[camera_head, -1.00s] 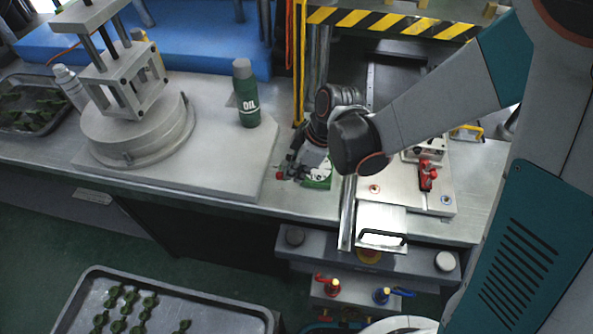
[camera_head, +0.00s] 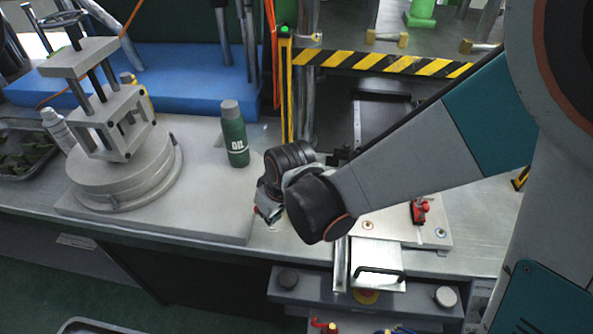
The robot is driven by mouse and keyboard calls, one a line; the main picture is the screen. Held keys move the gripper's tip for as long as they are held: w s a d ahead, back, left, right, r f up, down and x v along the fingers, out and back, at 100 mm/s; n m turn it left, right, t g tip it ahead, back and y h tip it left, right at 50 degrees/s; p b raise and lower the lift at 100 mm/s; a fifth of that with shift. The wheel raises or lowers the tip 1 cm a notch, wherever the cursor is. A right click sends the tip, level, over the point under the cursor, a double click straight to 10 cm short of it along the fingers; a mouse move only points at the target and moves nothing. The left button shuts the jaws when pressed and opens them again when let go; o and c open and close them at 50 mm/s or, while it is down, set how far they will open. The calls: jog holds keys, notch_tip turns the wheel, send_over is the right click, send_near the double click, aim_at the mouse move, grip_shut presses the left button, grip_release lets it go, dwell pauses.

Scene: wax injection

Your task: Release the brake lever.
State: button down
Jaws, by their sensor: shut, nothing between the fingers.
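My gripper (camera_head: 266,215) is at the front edge of the metal bench, low over it, just right of the grey slab. My wrist covers most of it; the fingers look small and shut, with nothing seen between them. A tiny bit of red shows beside the fingertips. I cannot tell whether they touch it. I cannot clearly pick out the brake lever; that spot is largely hidden by my wrist. A red clamp-like handle (camera_head: 419,211) stands on the metal plate (camera_head: 395,230) to the right, apart from my gripper.
A green oil bottle (camera_head: 234,134) stands behind my gripper to the left. A grey press (camera_head: 120,160) sits on the slab (camera_head: 210,215). A black handle (camera_head: 380,271), a yellow-black striped bar (camera_head: 385,64) and a yellow post (camera_head: 285,90) are nearby.

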jog(key=m, duration=0.1)
jog(key=a+m, duration=0.1)
jog(key=m, duration=0.1)
jog(key=a+m+h, duration=0.1)
jog(key=shift+w+a+t+b, duration=0.2)
jog(key=shift+w+t+b, duration=0.1)
jog(key=shift+t, duration=0.1)
jog(key=shift+w+a, duration=0.45)
jog(key=shift+a, duration=0.05)
jog(key=shift+w, duration=0.1)
